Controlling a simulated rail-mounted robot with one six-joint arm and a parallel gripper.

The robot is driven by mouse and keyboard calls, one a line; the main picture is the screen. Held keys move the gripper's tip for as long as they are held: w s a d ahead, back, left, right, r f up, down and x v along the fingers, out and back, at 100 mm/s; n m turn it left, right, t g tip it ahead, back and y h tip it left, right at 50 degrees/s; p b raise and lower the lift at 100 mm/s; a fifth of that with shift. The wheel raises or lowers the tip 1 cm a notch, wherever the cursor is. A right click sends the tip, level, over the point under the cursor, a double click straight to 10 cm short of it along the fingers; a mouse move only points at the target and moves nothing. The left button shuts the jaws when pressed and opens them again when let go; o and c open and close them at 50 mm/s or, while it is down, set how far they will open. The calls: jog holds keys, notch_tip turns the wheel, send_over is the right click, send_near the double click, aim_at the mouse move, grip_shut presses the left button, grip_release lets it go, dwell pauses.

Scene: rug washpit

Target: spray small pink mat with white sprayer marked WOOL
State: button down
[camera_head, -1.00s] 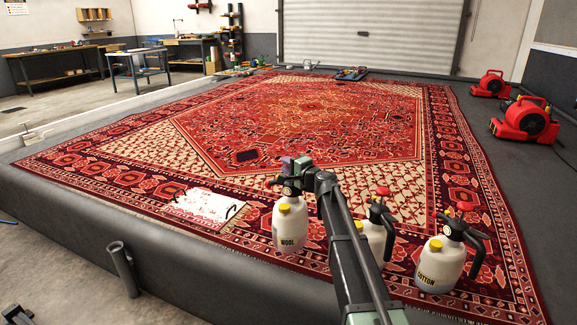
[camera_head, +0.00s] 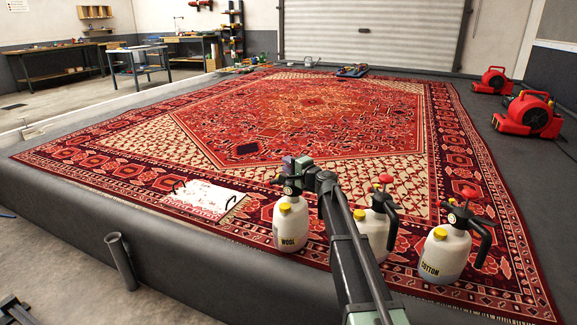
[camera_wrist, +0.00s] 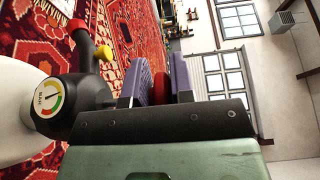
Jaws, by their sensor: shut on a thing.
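The white sprayer marked WOOL (camera_head: 290,225) hangs upright from my gripper (camera_head: 296,166), above the near part of the big rug. In the wrist view, its white body (camera_wrist: 22,120), black head and round gauge show at the left. There my gripper's purple fingers (camera_wrist: 160,80) are shut, with a red part between them; the exact grip on the sprayer is partly hidden. I cannot make out a small pink mat. A flat white, reddish-speckled piece (camera_head: 200,197) with dark handles lies on the rug, left of the sprayer.
The big red patterned rug (camera_head: 285,148) covers most of the grey platform. Another white sprayer (camera_head: 372,230) and one marked COTTON (camera_head: 443,256) stand to the right of my arm. Red blowers (camera_head: 530,115) stand at the right edge. Worktables (camera_head: 140,70) stand at the back left.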

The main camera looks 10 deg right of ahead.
jog(key=shift+f+b, duration=0.55)
jog(key=shift+f, duration=0.05)
jog(key=c, duration=0.9)
grip_release()
jog(key=shift+r, duration=0.1)
